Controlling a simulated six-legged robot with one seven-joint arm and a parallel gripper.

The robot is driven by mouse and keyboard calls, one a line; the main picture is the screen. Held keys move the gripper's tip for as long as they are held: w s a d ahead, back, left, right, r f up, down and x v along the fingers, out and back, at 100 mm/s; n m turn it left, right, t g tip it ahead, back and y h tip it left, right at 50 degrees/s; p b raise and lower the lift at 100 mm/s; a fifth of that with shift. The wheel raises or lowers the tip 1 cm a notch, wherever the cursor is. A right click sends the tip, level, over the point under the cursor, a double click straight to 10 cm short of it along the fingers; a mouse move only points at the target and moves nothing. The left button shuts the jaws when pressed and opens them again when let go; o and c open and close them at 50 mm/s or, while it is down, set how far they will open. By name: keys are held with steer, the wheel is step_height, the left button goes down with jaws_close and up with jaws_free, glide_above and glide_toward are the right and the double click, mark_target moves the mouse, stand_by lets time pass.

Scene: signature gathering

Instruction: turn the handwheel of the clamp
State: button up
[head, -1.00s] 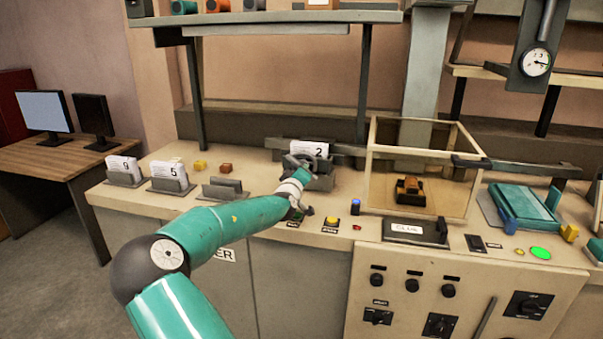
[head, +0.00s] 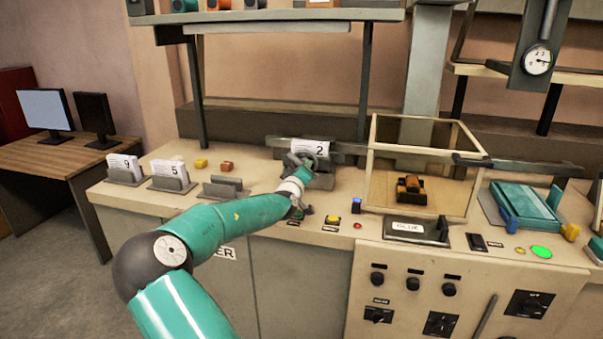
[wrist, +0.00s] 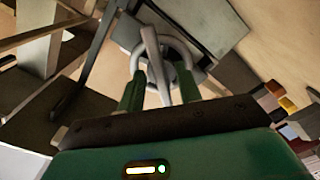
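The clamp (head: 326,166) is a grey fixture on the machine bench, with a paper-wrapped block marked 2 (head: 309,147) standing in it. Its handwheel, a grey ring with a bar across it, shows in the wrist view (wrist: 150,48). My gripper (wrist: 160,78) has its two green fingers apart, one on each side of the wheel, with their tips at the rim. I cannot tell whether they press on it. In the head view my gripper (head: 299,163) is at the near side of the clamp, and the wheel is largely hidden there.
Blocks marked 9 (head: 123,165) and 5 (head: 171,172) stand in holders at the left; an empty holder (head: 222,188) is nearer. A glass-walled box (head: 420,165) stands right of the clamp. Buttons, including a yellow one (head: 333,219), line the front edge.

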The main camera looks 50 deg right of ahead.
steer(key=v, duration=1.3)
steer(key=shift+s+a, duration=0.2)
steer(key=shift+a, duration=0.15)
